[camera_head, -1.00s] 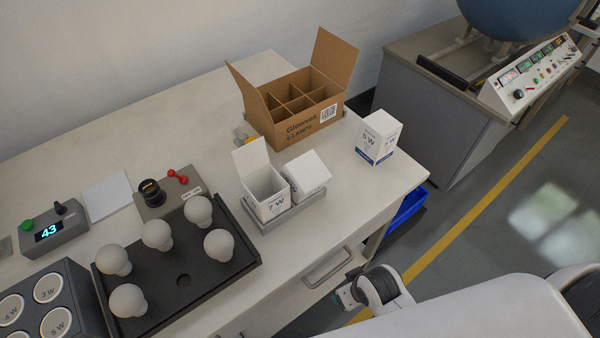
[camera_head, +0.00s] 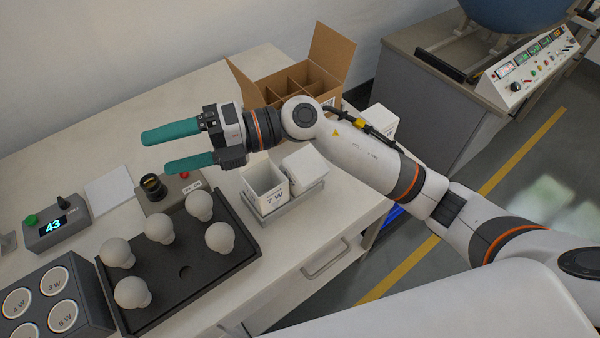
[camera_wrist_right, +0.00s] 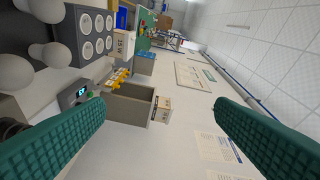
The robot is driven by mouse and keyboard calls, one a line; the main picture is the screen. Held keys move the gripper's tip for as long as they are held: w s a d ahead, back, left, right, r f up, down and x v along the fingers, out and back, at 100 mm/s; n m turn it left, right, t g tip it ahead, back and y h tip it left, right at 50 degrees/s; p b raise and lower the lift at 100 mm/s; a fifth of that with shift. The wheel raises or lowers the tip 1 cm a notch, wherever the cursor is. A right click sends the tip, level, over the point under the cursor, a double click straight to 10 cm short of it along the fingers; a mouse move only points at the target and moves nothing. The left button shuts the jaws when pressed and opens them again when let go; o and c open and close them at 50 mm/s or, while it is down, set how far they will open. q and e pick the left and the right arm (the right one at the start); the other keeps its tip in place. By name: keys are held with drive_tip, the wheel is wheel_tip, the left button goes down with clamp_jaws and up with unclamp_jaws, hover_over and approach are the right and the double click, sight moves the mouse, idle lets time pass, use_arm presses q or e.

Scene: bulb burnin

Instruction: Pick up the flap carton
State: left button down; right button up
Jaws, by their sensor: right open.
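A white 7 W carton with an open top (camera_head: 270,201) stands in a grey tray (camera_head: 263,218) near the table's right front. Its raised flap is mostly hidden behind my right gripper. A second white carton (camera_head: 306,168) leans tilted beside it in the same tray. My right gripper (camera_head: 155,153) is open and empty, above the table and left of the cartons, with its green fingers pointing left. In the right wrist view its fingers (camera_wrist_right: 160,106) are wide apart with nothing between them. Neither white carton can be made out there. My left gripper is out of view.
A brown divided box (camera_head: 335,55) stands behind my right arm, which partly hides it and another white carton (camera_head: 384,120). A black tray (camera_head: 228,262) holds several bulbs. A grey display unit (camera_head: 55,231) stands at left. The back left tabletop is clear.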

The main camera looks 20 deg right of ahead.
wheel_tip(320, 180, down, 5)
drive_tip(key=w+d+n+g+h, duration=0.1)
drive_tip(key=d+n+h, duration=0.1)
drive_tip(key=h, duration=0.3)
drive_tip(key=m+t+h, duration=0.1)
drive_tip(key=t+h, duration=0.1)
drive_tip(key=h, duration=1.1)
approach(301, 156)
drive_tip(key=f, duration=0.1)
drive_tip(key=f+p, duration=0.1)
drive_tip(key=f, duration=0.1)
drive_tip(key=f+p, duration=0.1)
drive_tip(key=shift+w+f, duration=0.35)
wheel_tip(301, 156, down, 5)
drive_tip(key=shift+s+r+p, duration=0.15)
drive_tip(key=shift+s+p, duration=0.05)
drive_tip(key=shift+p, duration=1)
drive_tip(key=shift+f, duration=0.5)
drive_tip(key=c, duration=0.9)
drive_tip(key=shift+o, duration=0.2)
drive_tip(key=shift+r, duration=0.1)
